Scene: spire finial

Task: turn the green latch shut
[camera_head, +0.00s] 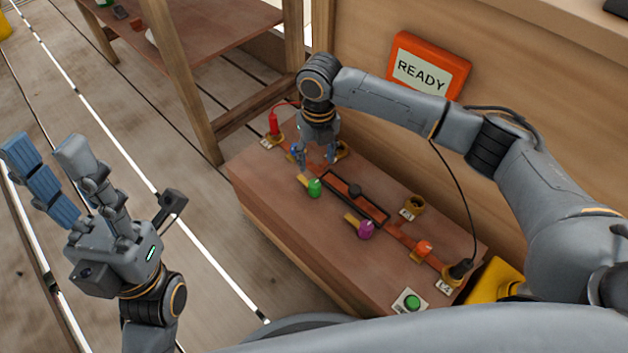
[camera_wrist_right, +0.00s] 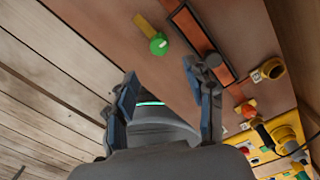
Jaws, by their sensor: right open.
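The green latch (camera_head: 314,187) is a round green knob with a yellow tab pointing up and left, on top of the brown box (camera_head: 262,205). It also shows in the right wrist view (camera_wrist_right: 159,44), ahead of the fingertips and apart from them. My right gripper (camera_head: 316,162) points down over the far end of the box, just beyond the green latch. Its fingers are spread and empty in the right wrist view (camera_wrist_right: 165,78). My left gripper (camera_head: 43,150) is raised over the floor at the left, fingers apart and empty.
A black-knobbed slider (camera_head: 354,190), a purple latch (camera_head: 366,229), an orange latch (camera_head: 424,247), an empty yellow socket (camera_head: 413,204) and a green button (camera_head: 411,302) are on the box. A red plug (camera_head: 274,124) and black plug (camera_head: 460,268) have cables. A READY sign (camera_head: 427,68) hangs behind.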

